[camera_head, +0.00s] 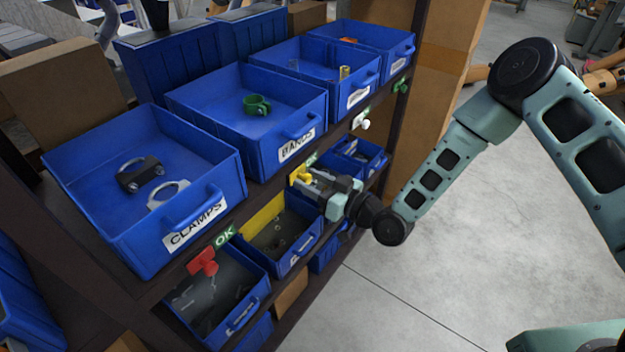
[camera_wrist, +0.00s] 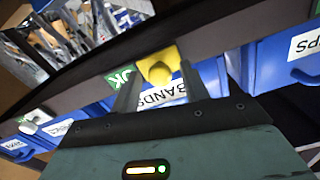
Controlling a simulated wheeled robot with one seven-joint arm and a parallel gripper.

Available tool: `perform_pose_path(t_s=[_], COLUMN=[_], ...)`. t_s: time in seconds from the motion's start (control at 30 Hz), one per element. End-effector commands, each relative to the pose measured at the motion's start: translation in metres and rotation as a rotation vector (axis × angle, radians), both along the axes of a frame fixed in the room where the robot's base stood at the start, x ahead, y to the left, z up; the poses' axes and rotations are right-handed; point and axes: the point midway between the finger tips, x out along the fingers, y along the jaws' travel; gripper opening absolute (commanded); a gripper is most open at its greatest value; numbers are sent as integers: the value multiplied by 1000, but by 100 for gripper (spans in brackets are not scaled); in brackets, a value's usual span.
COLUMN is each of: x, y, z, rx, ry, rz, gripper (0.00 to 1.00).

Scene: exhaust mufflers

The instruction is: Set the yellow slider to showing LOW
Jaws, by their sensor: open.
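The yellow slider (camera_head: 303,176) sits on the dark shelf edge, below and to the right of the BANDS bin. In the wrist view its knob (camera_wrist: 160,66) lies between the tips of my two fingers. My gripper (camera_head: 316,181) is open, with one finger on each side of the knob; I cannot tell whether either finger touches it. A green label reading OK (camera_wrist: 121,78) shows beside the slider in the wrist view. No LOW label is visible at the yellow slider. My gripper partly hides the slider in the head view.
A red slider (camera_head: 203,263) with a green OK label (camera_head: 225,236) is at the left; a white slider (camera_head: 363,124) and a green slider (camera_head: 401,87) are to the right. Blue bins, including CLAMPS (camera_head: 233,170), stand above and below the rail. Open floor (camera_head: 470,230) lies right.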

Motion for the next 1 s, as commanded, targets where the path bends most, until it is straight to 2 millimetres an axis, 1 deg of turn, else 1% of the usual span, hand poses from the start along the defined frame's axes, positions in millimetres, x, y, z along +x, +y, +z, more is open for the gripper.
perform_pose_path(t_s=[0.1, 0.13, 0.17, 0.2, 0.27, 0.3, 0.47, 0.7, 0.8, 1.0], x=[0, 0, 0, 0, 0, 0, 4, 37, 47, 53], y=[0, 0, 0, 0, 0, 0, -3, -29, -37, -42], z=[0, 0, 0, 0, 0, 0, -2, -4, -3, 0], rx=[0, 0, 0, 0, 0, 0, 0, 0, 0, -1], ry=[0, 0, 0, 0, 0, 0, -2, -8, -6, -1], rz=[0, 0, 0, 0, 0, 0, 0, -2, -1, -1], gripper=[45, 40, 31, 20, 3, 0, 0, 0, 0, 0])
